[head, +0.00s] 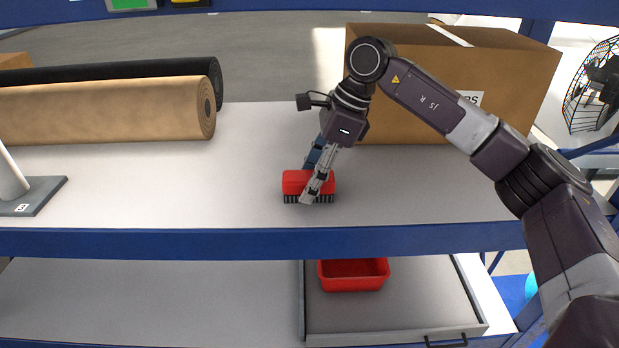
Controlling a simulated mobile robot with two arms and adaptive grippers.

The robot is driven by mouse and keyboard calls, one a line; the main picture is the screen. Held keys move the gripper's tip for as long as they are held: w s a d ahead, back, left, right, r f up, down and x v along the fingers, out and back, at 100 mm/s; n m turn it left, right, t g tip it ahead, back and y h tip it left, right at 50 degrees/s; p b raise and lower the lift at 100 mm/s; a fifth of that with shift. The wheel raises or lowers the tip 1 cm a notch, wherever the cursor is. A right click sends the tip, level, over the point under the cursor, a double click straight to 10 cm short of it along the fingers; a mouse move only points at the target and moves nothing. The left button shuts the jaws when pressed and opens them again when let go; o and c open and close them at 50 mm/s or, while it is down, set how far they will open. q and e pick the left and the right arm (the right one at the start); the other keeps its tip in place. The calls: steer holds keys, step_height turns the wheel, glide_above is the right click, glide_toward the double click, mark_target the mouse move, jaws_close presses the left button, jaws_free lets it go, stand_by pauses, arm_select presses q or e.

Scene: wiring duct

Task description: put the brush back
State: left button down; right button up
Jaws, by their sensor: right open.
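The brush (294,183) has a red block with dark bristles pointing down. It rests on the upper shelf near its front edge. My right gripper (314,184) reaches down to it from above. One grey finger crosses in front of the red block. The other finger is mostly hidden, and a dark blue part shows behind the near finger. The jaws are open around or beside the brush; whether they touch it I cannot tell. My left gripper is out of view.
A cardboard box (410,115) stands behind my right arm. Brown (110,110) and black (130,70) rolls lie at the left, near a grey post on a base plate (35,195). Below, a drawer (400,318) holds a red bin (353,283). The upper shelf's middle is clear.

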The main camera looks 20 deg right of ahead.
steer(key=shift+d+r, duration=0.15)
steer(key=shift+r, duration=0.2)
steer(key=shift+s+d+r+b, duration=0.25)
steer(key=shift+d+r+b, duration=0.55)
steer(key=shift+d+b, duration=0.25)
steer(key=s+d+b, duration=0.1)
steer(key=d, duration=0.2)
steer(key=s+d+b, duration=0.1)
steer(key=d, duration=0.2)
steer(key=s+d+b, duration=0.1)
steer(key=d+b, duration=0.1)
steer(key=d, duration=0.1)
steer(key=shift+d+r, duration=0.2)
steer(key=shift+d, duration=0.1)
steer(key=shift+s+d+r, duration=0.1)
steer(key=shift+d, duration=0.25)
